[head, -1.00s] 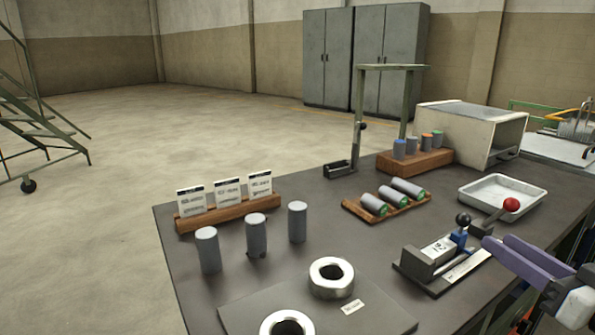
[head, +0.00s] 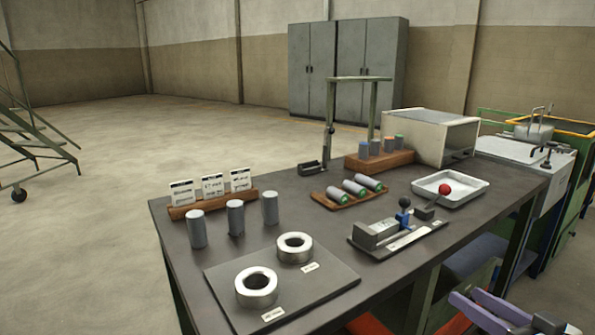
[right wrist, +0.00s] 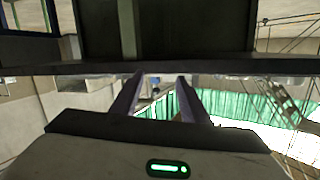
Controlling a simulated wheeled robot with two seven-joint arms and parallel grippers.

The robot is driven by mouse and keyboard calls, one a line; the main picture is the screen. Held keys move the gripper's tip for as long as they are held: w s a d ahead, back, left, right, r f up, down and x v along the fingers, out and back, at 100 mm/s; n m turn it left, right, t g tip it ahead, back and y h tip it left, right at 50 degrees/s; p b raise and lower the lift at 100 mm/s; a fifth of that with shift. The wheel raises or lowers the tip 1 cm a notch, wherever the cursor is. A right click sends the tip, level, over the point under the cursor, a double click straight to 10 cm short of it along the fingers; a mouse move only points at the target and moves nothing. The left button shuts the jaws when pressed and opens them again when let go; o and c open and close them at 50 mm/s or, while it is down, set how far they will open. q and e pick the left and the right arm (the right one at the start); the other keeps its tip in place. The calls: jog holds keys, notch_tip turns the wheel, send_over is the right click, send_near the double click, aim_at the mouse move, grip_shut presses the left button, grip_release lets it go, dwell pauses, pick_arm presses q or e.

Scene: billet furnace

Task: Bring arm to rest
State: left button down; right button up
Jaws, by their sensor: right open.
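My right gripper (head: 466,296) is at the bottom right of the head view, with its purple fingers beyond the near right edge of the dark bench (head: 240,262). It is apart from everything on the bench. In the right wrist view, its two fingers (right wrist: 155,84) stand apart with nothing held between them. A dark horizontal edge crosses above the fingers in that view. My left gripper is in neither view.
The bench holds a fixture with a red-ball lever (head: 444,188), a white tray (head: 477,190), grey cylinders (head: 235,218), metal rings (head: 256,287) and a box-shaped furnace (head: 430,137). Green-framed equipment (head: 575,195) stands at right.

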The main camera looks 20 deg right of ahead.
jog(key=s+a+f+n+g+p, duration=0.1)
jog(key=s+a+f+g+p, duration=0.15)
jog(key=a+f, duration=0.45)
jog(key=s+a+f+g+p, duration=0.1)
jog(key=s+a+f+g, duration=0.2)
jog(key=f, duration=0.7)
pick_arm(q)
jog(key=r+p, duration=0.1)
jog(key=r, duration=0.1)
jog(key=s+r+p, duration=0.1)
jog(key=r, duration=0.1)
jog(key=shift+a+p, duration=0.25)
jog(key=shift+p, duration=0.1)
pick_arm(e)
jog(key=s+a+f+n+g, duration=0.1)
jog(key=s+a+f, duration=0.2)
jog(key=a, duration=0.7)
jog(key=s+a+f+n+g+y, duration=0.1)
jog(key=s+a+f, duration=0.3)
jog(key=a, duration=0.5)
jog(key=shift+a+n, duration=0.35)
jog(key=shift+n, duration=0.05)
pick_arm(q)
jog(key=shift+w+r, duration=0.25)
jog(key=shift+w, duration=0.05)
